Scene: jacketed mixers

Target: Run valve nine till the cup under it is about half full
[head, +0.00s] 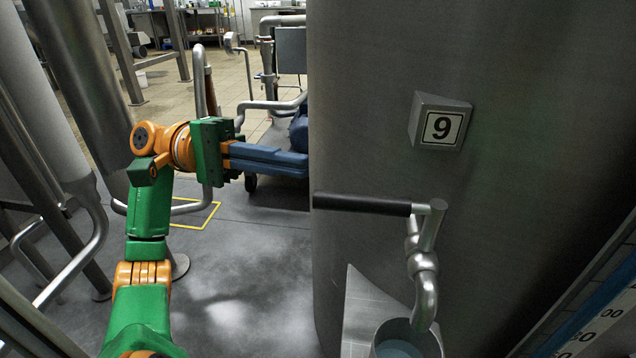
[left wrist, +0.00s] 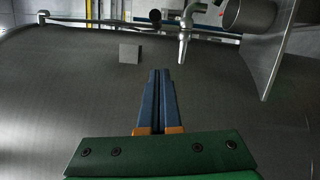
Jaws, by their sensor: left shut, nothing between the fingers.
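In the left wrist view the shut fingers (left wrist: 160,74) point toward the vessel, with the valve (left wrist: 186,35) beyond. My right gripper is out of view.
The curved vessel wall (head: 370,90) fills the middle and right. A bracket (head: 362,310) shows beside the cup. A numbered scale (head: 600,325) is at lower right. Steel pipes and posts (head: 75,70) stand at left. Open floor (head: 245,285) lies between them and the vessel.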

